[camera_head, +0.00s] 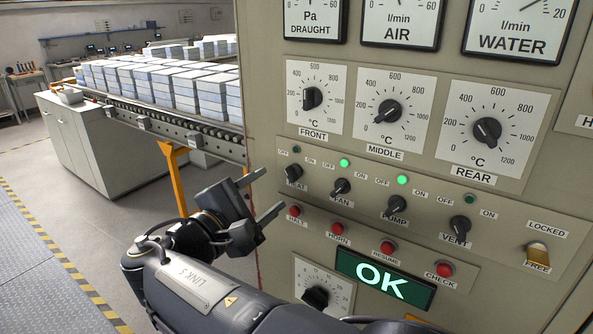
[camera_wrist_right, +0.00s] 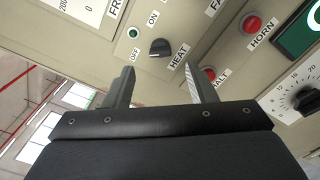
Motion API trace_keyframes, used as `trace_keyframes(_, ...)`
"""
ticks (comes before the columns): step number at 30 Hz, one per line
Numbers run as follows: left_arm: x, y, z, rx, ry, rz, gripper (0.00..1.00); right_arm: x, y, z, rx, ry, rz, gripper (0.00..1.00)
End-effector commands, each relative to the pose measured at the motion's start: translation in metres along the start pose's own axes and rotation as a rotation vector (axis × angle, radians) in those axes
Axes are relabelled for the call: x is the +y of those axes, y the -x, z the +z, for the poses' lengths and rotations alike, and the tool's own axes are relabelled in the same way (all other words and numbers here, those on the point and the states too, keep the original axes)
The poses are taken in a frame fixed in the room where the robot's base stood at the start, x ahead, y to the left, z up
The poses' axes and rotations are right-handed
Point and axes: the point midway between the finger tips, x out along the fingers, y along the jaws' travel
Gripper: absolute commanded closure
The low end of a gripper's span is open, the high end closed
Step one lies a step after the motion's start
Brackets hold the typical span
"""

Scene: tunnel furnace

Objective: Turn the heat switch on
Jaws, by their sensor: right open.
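The heat switch (camera_head: 294,171) is a black rotary knob at the left of the switch row on the beige panel. Its lamp (camera_head: 295,149) is dark. The knob also shows in the right wrist view (camera_wrist_right: 160,48), beyond the fingertips, with its OFF and ON marks and HEAT label. My right gripper (camera_head: 271,190) is open and empty, just left of and below the knob, apart from it. In the right wrist view its two fingers (camera_wrist_right: 159,69) point towards the panel with the knob ahead between them. My left gripper is not in view.
The fan (camera_head: 342,187) and pump (camera_head: 397,205) switches have lit green lamps; the vent switch (camera_head: 460,227) has a dark one. Red buttons, including HALT (camera_head: 294,211), sit close below. Dials and gauges are above. A roller conveyor with stacked blocks (camera_head: 170,85) stands left behind the panel.

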Motion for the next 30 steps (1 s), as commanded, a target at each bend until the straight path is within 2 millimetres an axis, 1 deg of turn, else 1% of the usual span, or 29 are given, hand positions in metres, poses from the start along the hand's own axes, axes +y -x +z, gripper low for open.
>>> trace_keyframes(6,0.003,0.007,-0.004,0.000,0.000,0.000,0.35,0.001,-0.036,0.002,-0.002,0.000,-0.004,0.49)
trace_keyframes(12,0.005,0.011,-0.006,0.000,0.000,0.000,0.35,0.000,-0.062,0.001,-0.001,0.000,-0.005,0.49)
trace_keyframes(17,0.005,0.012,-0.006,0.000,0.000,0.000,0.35,-0.001,-0.071,0.000,0.001,-0.001,-0.003,0.49)
trace_keyframes(24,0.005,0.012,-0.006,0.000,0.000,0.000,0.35,-0.001,-0.072,0.000,0.001,-0.001,-0.003,0.49)
trace_keyframes(30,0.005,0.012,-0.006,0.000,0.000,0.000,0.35,-0.001,-0.071,0.000,0.001,-0.001,-0.003,0.75)
